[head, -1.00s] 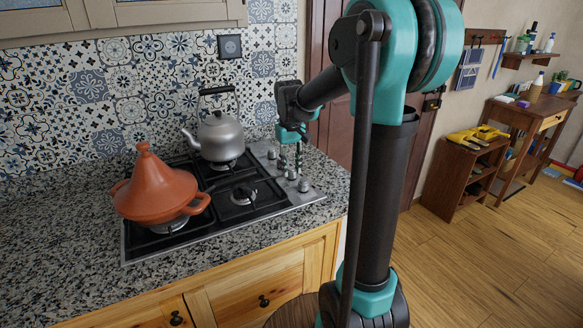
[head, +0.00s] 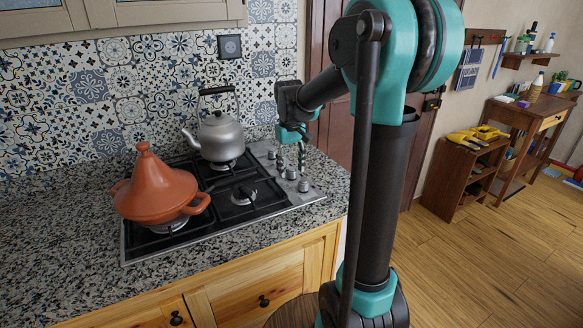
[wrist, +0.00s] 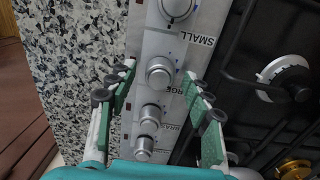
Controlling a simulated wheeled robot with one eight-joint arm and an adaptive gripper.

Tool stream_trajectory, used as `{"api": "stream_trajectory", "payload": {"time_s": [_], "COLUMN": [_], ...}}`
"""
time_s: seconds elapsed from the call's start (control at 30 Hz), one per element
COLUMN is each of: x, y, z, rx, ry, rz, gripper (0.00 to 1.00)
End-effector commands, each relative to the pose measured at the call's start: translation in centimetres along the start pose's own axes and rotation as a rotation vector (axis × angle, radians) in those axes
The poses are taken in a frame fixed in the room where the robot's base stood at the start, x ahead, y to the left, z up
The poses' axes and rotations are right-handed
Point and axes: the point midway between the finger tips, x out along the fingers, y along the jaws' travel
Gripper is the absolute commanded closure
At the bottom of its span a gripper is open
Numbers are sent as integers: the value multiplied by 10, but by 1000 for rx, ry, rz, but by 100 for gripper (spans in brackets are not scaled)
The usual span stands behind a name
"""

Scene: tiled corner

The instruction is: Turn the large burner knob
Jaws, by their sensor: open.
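The cooktop's control strip (wrist: 147,42) carries a row of silver round knobs. One knob (wrist: 160,72) lies between my gripper's fingertips, and a partly hidden label ending in "RGE" (wrist: 187,88) is beside it. Another knob (wrist: 175,8), near the "SMALL" label, is at the top of the wrist view. Two more knobs (wrist: 151,115) (wrist: 146,146) lie nearer the palm. My gripper (wrist: 160,79) is open, a finger on each side of the strip. I cannot tell whether it touches the knob. In the head view my gripper (head: 291,170) points down over the strip.
A grey kettle (head: 220,138) and an orange tagine (head: 155,190) stand on the burners left of my gripper. A free burner (head: 243,195) is in front of the kettle. Black grates (wrist: 240,75) lie right of the strip, and granite worktop (wrist: 75,50) lies left.

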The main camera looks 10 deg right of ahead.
Motion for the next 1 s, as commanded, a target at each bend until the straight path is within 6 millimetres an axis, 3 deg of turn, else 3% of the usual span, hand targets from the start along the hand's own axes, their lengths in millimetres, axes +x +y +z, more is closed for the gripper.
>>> {"api": "stream_trajectory", "payload": {"time_s": [0.27,0.7,1.0], "x": [-20,-102,-120], "y": [0,0,0], "z": [0,0,0], "rx": [0,0,0], "ry": [0,0,0], "rz": [0,0,0], "gripper": [50,50,50]}}
